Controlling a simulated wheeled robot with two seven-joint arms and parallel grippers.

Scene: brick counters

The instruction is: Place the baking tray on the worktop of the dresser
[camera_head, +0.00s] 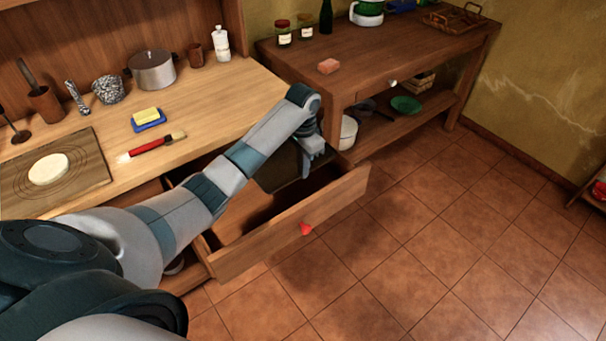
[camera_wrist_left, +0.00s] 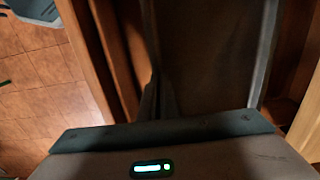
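The baking tray (camera_head: 280,172) is a dark, flat sheet at the open drawer of the dresser, partly hidden by my left arm. In the left wrist view the tray (camera_wrist_left: 208,50) fills the upper middle. My left gripper (camera_head: 318,160) points down at the tray's right end. Its fingers (camera_wrist_left: 158,98) are close together at the tray's edge and look shut on it. The dresser's worktop (camera_head: 225,100) is pale wood, with a bare stretch at its right. My right gripper is not in view.
The open drawer (camera_head: 290,228) juts out over the tiled floor. On the worktop are a brush (camera_head: 155,146), a sponge on a blue dish (camera_head: 148,120), a pot (camera_head: 152,70) and a board with dough (camera_head: 95,165). A side table (camera_head: 375,60) stands at the right.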

